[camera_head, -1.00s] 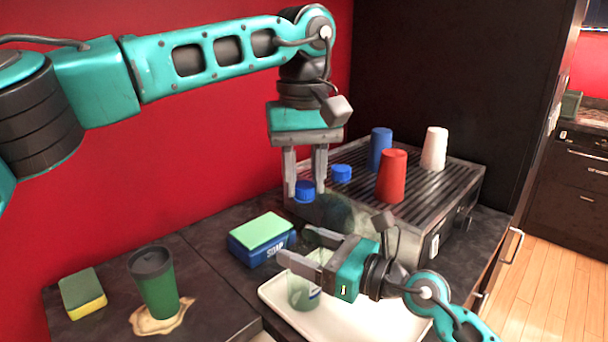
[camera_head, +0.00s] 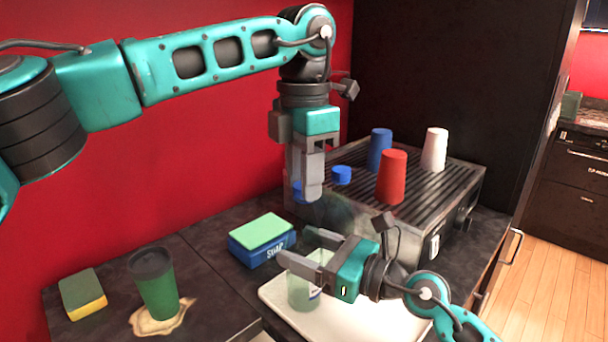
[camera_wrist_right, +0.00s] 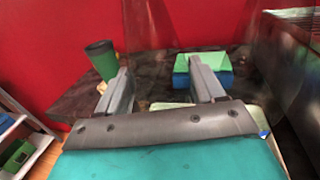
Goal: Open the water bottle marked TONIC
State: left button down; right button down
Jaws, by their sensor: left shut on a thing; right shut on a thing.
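A clear, greenish bottle (camera_head: 301,294) stands at the white tray, with part of a label showing; I cannot read its wording. My right gripper (camera_head: 294,246) is shut on its body from the right, and its two fingers also show in the right wrist view (camera_wrist_right: 160,68), where the clear bottle is hard to make out. A second blue cap (camera_head: 341,174) shows just to the right, on another clear bottle.
A white tray (camera_head: 368,326) lies below my right gripper. A blue soap box (camera_head: 254,254) with a green sponge on top, a green cup (camera_head: 156,288) in a spill and a yellow-green sponge (camera_head: 84,295) are at the left. A ridged machine (camera_head: 441,188) bears several cups.

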pick_arm(q)
jog(key=n, duration=0.7)
jog(key=shift+n, duration=0.3)
jog(key=n, duration=1.1)
jog(key=shift+r, duration=0.1)
jog(key=n, duration=0.6)
jog(key=shift+n, duration=0.4)
jog(key=shift+r, duration=0.25)
jog(key=shift+r, duration=0.85)
